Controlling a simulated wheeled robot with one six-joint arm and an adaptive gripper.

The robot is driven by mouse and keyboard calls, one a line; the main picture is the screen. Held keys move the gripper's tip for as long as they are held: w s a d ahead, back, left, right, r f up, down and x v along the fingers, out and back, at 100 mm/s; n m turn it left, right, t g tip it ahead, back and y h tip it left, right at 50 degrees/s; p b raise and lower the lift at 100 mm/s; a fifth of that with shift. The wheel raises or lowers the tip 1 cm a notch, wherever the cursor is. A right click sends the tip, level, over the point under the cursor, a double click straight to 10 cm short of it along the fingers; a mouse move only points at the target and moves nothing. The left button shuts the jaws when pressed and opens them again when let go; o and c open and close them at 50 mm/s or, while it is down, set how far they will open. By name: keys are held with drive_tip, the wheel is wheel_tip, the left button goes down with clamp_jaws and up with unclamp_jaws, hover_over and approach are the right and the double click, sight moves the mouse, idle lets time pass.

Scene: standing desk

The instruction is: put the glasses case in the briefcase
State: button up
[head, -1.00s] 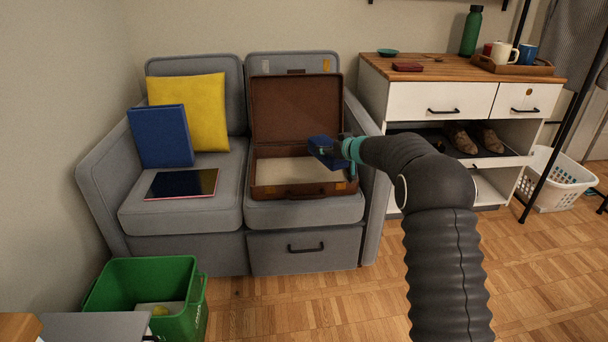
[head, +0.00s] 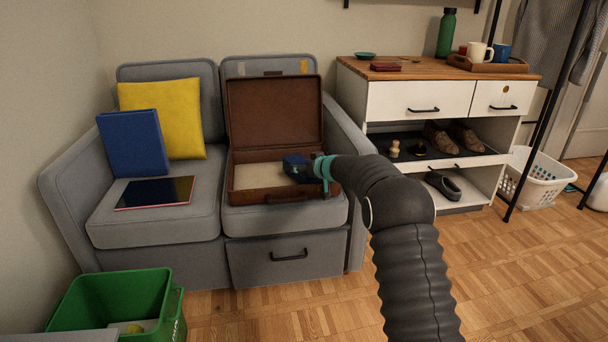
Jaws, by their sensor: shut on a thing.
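The open brown briefcase (head: 245,197) lies on the right seat of the grey sofa, its lid (head: 275,112) leaning up against the backrest and its pale lining showing. My gripper (head: 311,170), with teal fingers, is at the right side of the briefcase. It is shut on a small dark blue case (head: 294,163), which looks like the glasses case. The blue case is over the right part of the open base. I cannot tell whether it touches the lining. My arm comes in from the lower right and hides part of the sofa's right arm.
A tablet (head: 155,193), a blue binder (head: 133,143) and a yellow cushion (head: 175,115) are on the sofa's left side. A cabinet (head: 420,101) with a red box (head: 386,67) on top stands at right. A green bin (head: 115,302) is at lower left.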

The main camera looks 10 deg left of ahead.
drive_tip(key=shift+f, duration=0.35)
drive_tip(key=shift+f, duration=0.15)
drive_tip(key=o, duration=1.2)
drive_tip(key=v, duration=1.2)
drive_tip(key=shift+d+p, duration=0.1)
drive_tip(key=shift+p, duration=0.25)
